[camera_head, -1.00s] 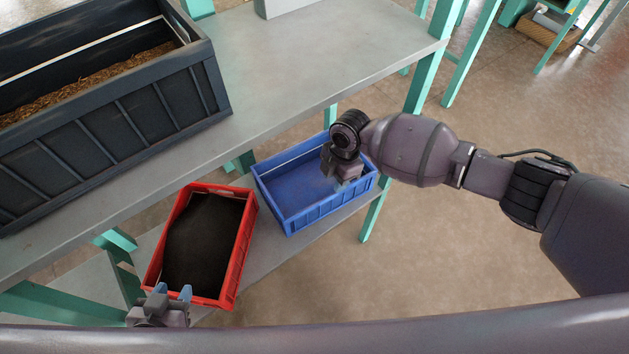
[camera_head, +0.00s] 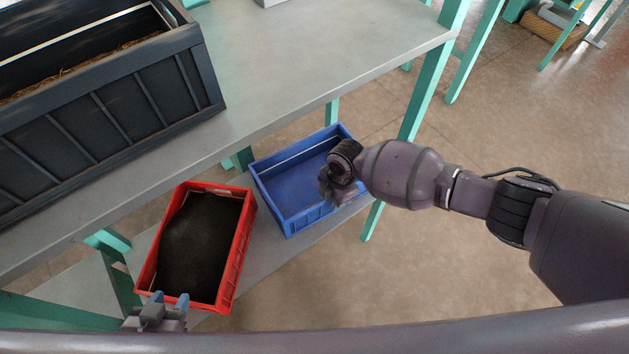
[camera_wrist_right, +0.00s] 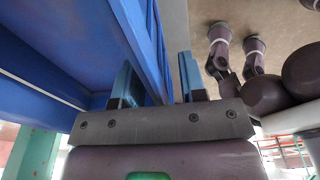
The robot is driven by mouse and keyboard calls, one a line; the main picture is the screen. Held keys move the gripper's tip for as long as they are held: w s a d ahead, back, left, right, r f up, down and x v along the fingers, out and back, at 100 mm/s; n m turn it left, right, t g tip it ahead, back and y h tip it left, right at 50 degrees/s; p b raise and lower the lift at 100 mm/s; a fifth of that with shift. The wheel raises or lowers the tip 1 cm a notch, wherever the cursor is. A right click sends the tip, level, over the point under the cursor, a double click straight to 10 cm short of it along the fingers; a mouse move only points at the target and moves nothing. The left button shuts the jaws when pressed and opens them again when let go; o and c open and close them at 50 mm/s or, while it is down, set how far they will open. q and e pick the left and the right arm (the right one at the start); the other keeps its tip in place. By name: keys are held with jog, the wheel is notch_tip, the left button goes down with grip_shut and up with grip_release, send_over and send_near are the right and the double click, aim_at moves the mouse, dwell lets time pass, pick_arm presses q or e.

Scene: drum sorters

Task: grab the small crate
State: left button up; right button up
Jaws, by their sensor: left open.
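A blue crate (camera_head: 290,187), empty as far as I can see, stands on the lower shelf. A red crate (camera_head: 238,258) with a dark fill (camera_head: 200,245) stands to its left. My right gripper (camera_head: 337,196) is at the right side of the blue crate, its fingers hard to make out in the head view. In the right wrist view its two fingers (camera_wrist_right: 160,82) are spread, with the blue crate's wall (camera_wrist_right: 147,42) running between them; contact cannot be told. My left gripper (camera_head: 170,300) is open at the red crate's near edge.
A large dark planter-like box (camera_head: 110,105) with brown straw-like fill sits on the grey upper tabletop (camera_head: 320,55), above the lower shelf. Green table legs (camera_head: 428,85) stand behind the right arm.

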jog(key=shift+r, duration=0.1)
jog(key=shift+c, duration=0.4)
grip_shut()
dwell(0.8)
